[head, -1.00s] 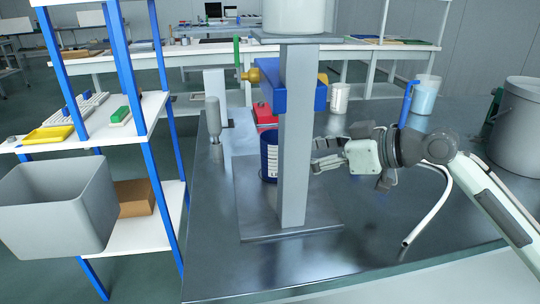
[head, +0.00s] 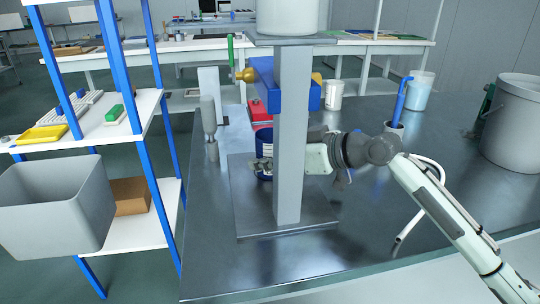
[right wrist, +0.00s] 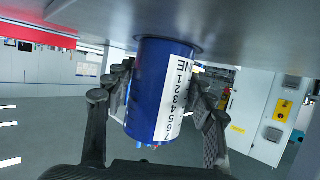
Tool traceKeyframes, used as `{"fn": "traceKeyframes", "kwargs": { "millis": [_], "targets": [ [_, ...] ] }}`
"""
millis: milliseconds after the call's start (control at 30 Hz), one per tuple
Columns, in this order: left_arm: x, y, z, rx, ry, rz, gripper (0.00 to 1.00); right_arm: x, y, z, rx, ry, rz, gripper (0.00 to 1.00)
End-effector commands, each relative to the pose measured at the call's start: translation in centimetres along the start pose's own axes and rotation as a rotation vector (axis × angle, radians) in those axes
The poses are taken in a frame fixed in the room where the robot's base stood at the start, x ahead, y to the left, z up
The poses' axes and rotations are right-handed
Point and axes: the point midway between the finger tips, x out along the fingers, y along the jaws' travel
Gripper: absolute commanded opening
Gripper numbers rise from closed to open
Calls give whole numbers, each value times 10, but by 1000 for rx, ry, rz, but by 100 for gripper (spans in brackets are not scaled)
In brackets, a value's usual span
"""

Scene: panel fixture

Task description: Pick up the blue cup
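The blue cup (head: 264,144), a dark blue cylinder with a white label, stands upright on the dark bench, partly hidden by the grey post (head: 292,150) in the head view. In the right wrist view the blue cup (right wrist: 150,95) appears upside down between the fingers, with the numbered label facing the camera. My right gripper (right wrist: 158,90) is around it, one finger on each side, and looks open; contact is not clear. In the head view my right gripper (head: 270,164) is partly behind the post. My left gripper is not in view.
A red box (head: 261,110) is behind the cup. A white cup (head: 333,94) and grey bucket (head: 515,120) stand to the right. A shelf with a grey bin (head: 50,210) is left.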

Motion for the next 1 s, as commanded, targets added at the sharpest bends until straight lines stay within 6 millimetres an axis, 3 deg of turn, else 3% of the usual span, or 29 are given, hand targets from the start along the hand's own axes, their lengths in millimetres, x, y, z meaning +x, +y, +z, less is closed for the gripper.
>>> {"fn": "traceKeyframes", "kwargs": {
  "millis": [33,333,733,1000],
  "targets": [
    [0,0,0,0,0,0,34,0,0,0,0,0,0,45],
    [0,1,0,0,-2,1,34,0,0,-1,0,1,0,8],
    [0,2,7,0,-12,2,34,-2,0,-4,-1,2,0,7],
    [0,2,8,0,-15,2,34,-8,0,-19,-3,3,1,7]
  ]
}}
